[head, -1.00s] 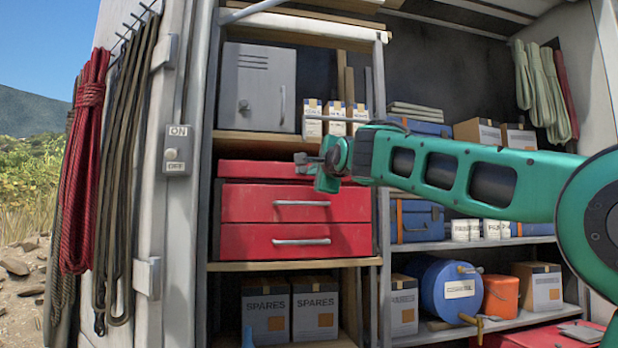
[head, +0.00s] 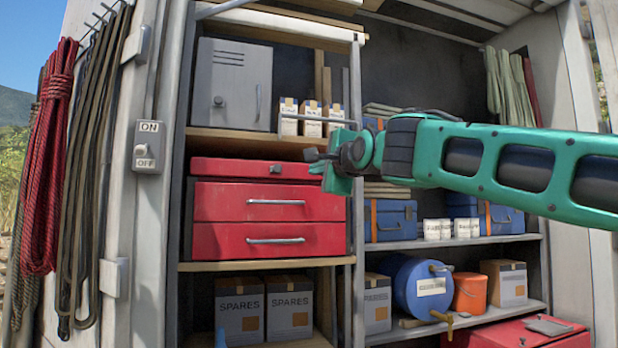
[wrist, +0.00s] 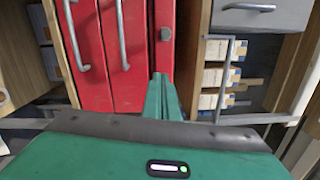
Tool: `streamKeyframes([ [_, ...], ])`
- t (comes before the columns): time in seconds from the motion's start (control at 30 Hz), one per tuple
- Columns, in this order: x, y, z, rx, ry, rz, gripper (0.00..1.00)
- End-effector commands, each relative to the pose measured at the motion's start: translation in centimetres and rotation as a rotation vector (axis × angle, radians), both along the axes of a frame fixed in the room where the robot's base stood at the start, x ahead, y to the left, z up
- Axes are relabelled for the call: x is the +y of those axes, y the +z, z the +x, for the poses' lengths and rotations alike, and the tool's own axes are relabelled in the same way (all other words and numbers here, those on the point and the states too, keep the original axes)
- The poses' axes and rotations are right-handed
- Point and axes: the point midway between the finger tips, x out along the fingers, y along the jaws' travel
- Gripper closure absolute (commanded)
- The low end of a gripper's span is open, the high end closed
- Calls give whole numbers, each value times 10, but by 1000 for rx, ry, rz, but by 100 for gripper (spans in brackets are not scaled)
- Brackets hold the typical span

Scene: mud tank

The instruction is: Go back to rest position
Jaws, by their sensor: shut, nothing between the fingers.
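My gripper (head: 322,163) is in front of the shelving in the head view, near the upper right corner of the red drawer chest (head: 268,232). My green arm reaches in from the right edge. In the wrist view my gripper's green fingers (wrist: 162,95) are together and empty, pointing at the red drawer chest (wrist: 112,60). I cannot tell whether the fingertips touch it.
A grey metal locker (head: 233,84) and small boxes (head: 311,118) stand on the shelf above. A light switch box (head: 148,147) and hanging red rope (head: 45,170) are at left. A blue drum (head: 420,288) and an orange bucket (head: 468,292) sit on the lower right shelf.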

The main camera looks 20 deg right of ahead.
Motion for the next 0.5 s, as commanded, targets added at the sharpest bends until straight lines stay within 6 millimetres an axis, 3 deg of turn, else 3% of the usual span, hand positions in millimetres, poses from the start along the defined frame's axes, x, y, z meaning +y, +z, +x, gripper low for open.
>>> streamKeyframes([
  [0.5,1,-1,-6,1,1,0,100],
])
